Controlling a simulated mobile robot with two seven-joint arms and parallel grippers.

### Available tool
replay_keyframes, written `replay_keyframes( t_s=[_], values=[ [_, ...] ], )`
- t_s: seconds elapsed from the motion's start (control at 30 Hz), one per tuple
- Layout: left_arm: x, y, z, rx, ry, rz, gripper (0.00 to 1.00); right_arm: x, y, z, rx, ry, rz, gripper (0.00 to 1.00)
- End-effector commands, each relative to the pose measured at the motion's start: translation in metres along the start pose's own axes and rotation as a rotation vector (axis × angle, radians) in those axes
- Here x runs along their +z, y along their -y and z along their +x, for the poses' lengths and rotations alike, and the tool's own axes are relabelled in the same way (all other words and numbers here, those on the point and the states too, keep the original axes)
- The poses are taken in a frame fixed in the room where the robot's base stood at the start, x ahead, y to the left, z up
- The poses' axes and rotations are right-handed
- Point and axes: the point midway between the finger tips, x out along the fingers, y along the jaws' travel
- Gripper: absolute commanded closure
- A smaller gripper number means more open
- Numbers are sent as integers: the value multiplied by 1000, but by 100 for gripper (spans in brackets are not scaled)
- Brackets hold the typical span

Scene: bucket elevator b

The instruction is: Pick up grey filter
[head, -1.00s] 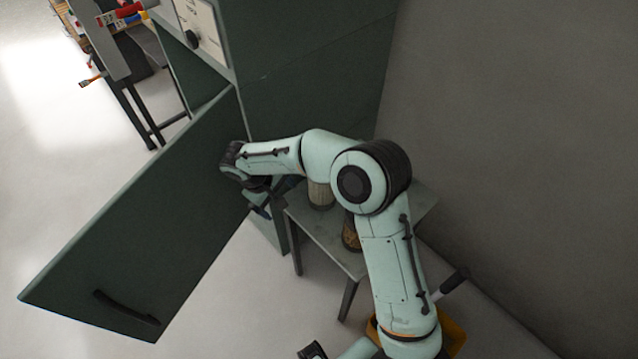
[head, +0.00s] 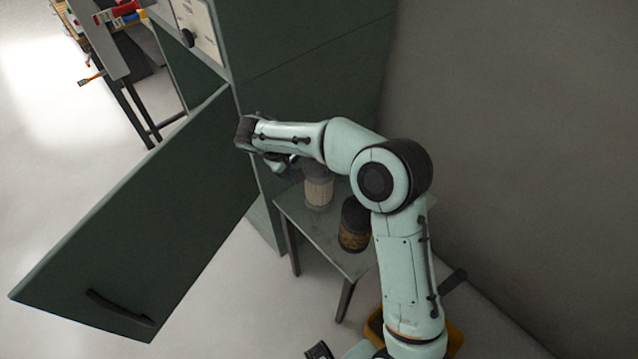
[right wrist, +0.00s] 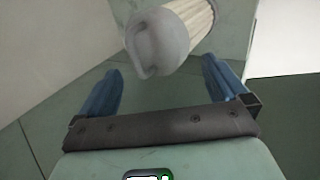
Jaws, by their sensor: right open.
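The grey filter (head: 319,190), with pale pleats and a grey cap, stands on a small grey-green table (head: 316,231) beside the cabinet. In the right wrist view the filter (right wrist: 172,38) shows at the top, its rounded grey cap with a raised handle pointing towards my gripper. My right gripper (head: 284,167) is left of and above the filter in the head view, partly hidden by its own arm. Its blue fingers (right wrist: 162,72) are spread and empty, with the filter just beyond the fingertips. I do not make out my left gripper.
A brown filter with a dark top (head: 355,226) stands on the table near the grey one. The green cabinet door (head: 140,215) hangs open on the left. A grey wall (head: 520,150) closes off the right. A yellow container (head: 455,335) sits on the floor, partly behind my arm.

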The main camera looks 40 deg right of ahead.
Motion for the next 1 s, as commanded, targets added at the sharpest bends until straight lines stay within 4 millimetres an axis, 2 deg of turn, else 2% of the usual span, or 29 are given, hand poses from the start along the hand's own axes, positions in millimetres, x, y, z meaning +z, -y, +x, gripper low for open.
replay_keyframes(
  t_s=[0.1,0.23,0.53,0.77,0.8,0.83,1.0],
  values=[
    [0,-1,-2,0,-1,0,57,0,5,20,-1,5,-2,0],
    [-1,-1,-2,0,-1,1,57,0,4,36,0,2,0,0],
    [-1,-1,-2,0,-1,1,57,0,4,40,-1,-1,1,0],
    [-1,-1,-2,0,-1,1,57,0,4,40,0,0,0,75],
    [-1,-1,-2,0,-1,1,57,0,4,40,0,0,0,88],
    [-1,-1,-2,0,-1,1,57,0,4,40,0,1,0,90],
    [-1,-1,-2,0,-1,0,57,0,4,40,2,1,1,90]
  ],
)
